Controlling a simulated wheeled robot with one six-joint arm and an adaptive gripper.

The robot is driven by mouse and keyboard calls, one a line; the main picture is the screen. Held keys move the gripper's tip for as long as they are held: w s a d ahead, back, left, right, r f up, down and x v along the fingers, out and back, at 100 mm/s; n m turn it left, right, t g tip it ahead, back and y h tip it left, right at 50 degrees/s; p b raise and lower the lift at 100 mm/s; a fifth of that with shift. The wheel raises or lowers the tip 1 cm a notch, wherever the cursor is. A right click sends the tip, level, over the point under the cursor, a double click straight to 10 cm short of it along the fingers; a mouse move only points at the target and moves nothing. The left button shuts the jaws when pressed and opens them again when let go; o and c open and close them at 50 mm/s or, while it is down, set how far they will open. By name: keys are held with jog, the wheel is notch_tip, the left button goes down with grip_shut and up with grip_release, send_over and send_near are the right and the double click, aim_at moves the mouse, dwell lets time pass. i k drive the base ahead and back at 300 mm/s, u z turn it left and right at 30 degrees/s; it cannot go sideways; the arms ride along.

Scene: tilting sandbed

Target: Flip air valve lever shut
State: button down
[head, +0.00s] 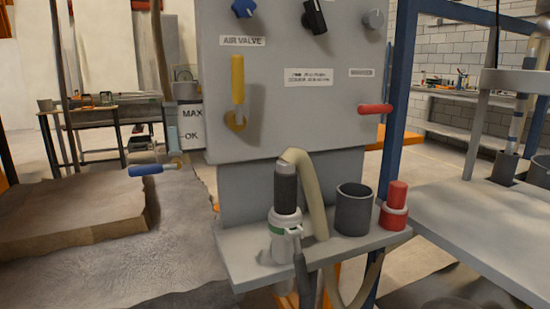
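The air valve lever (237,82) has a yellow handle that points straight up from a brass pivot (236,121). It is on the left part of a grey control panel (292,115), below a label reading AIR VALVE (242,41). Nothing touches the lever. My gripper is not in view.
A red lever (375,109) lies horizontal at the panel's right, with several knobs above. The shelf below holds a hosed nozzle (285,235), a dark cup (354,210) and a red bottle (395,207). A blue handle (146,170) juts at left by the sandbed (175,240).

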aim_at(237, 61)
jog(key=z, duration=1.15)
jog(key=k, duration=1.1)
jog(key=u, duration=1.3)
jog(key=i, duration=0.5)
jog(key=u, duration=0.05)
